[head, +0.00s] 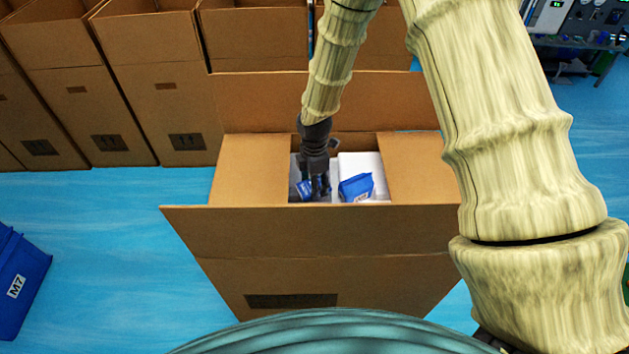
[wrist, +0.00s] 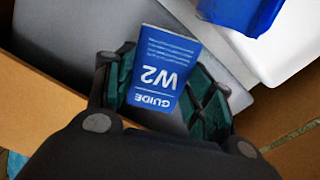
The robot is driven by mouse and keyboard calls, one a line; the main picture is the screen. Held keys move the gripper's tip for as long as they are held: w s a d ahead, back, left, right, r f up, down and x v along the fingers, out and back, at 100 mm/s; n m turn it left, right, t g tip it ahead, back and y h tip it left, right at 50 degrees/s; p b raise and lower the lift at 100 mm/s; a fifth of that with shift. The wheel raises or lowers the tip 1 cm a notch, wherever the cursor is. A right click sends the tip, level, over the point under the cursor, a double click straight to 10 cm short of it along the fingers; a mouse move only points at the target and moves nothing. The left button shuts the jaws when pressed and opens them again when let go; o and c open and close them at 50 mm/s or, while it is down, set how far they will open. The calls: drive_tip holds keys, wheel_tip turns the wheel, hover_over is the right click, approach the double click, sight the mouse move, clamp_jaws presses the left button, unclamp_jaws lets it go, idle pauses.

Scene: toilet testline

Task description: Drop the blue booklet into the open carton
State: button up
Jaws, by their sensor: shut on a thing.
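The open carton (head: 310,230) stands on the blue floor in the middle of the head view, its flaps spread outward. My gripper (head: 316,186) reaches down into its opening. In the wrist view my gripper (wrist: 165,95) is shut on the blue booklet (wrist: 160,68), marked "GUIDE" and "W2", with its dark green fingers on either side. The booklet also shows in the head view (head: 306,188), partly hidden by the fingers. How far it is above the contents I cannot tell.
Inside the carton are a white item (head: 362,163) and a blue pack (head: 356,187), to the right of my gripper. A grey surface (wrist: 75,40) lies below the booklet. More brown cartons (head: 150,90) stand behind. A blue bin marked "M7" (head: 20,270) is at left.

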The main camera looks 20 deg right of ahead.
drive_tip(key=shift+f, duration=0.1)
drive_tip(key=o, duration=1)
drive_tip(key=shift+o, duration=0.2)
wheel_tip(320, 180, up, 13)
drive_tip(key=b, duration=0.1)
idle(0.4)
